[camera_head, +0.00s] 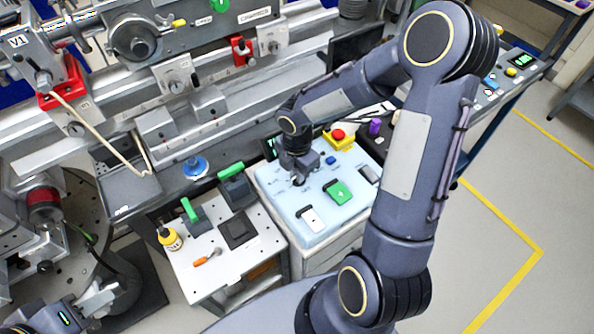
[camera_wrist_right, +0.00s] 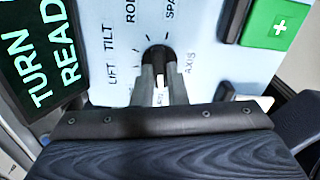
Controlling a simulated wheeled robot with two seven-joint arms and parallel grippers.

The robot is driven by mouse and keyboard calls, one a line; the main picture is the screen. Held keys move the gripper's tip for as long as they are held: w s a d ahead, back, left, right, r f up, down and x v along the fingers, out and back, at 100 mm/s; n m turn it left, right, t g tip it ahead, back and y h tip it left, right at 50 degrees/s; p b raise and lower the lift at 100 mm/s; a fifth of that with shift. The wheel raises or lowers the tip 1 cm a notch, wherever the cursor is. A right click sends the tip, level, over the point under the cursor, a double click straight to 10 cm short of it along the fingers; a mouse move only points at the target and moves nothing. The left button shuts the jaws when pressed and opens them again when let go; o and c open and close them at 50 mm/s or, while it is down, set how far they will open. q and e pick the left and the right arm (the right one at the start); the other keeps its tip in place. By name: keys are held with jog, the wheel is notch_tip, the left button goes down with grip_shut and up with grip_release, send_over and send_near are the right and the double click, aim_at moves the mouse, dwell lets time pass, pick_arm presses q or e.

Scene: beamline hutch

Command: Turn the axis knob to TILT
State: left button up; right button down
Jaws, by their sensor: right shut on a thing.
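The axis knob (camera_wrist_right: 157,55) is a small black knob on a pale blue control panel (camera_head: 283,186). In the right wrist view, printed labels LIFT, TILT, ROLL and a partly cut SPA... stand around it, with AXIS at its right. My right gripper (camera_wrist_right: 161,80) points down at the panel, its two grey fingers shut on the knob from either side. The fingers hide part of the knob, and I cannot tell which label it points to. In the head view my right gripper (camera_head: 298,176) hides most of the knob. My left gripper (camera_head: 98,300) is at the lower left, away from the panel; its jaws are unclear.

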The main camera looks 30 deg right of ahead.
jog(key=m+b, duration=0.1)
jog(key=m, duration=0.2)
jog(key=shift+w+f+b, duration=0.1)
jog(key=shift+b, duration=0.25)
jog(key=m+b, duration=0.1)
jog(key=m, duration=0.1)
jog(key=shift+m, duration=0.4)
jog(key=m+b, duration=0.1)
jog(key=m, duration=0.2)
jog(key=shift+w+m+b, duration=0.1)
jog(key=shift+m+b, duration=0.2)
jog(key=shift+b, duration=0.05)
jog(key=m+b, duration=0.1)
jog(key=m, duration=0.2)
jog(key=shift+d+m, duration=0.1)
jog(key=shift+m, duration=0.2)
jog(key=m+b, duration=0.1)
jog(key=m, duration=0.4)
jog(key=shift+w+d+b, duration=0.1)
jog(key=shift+b, duration=0.2)
jog(key=m, duration=0.5)
jog(key=shift+d, duration=0.1)
jog(key=shift+m, duration=0.5)
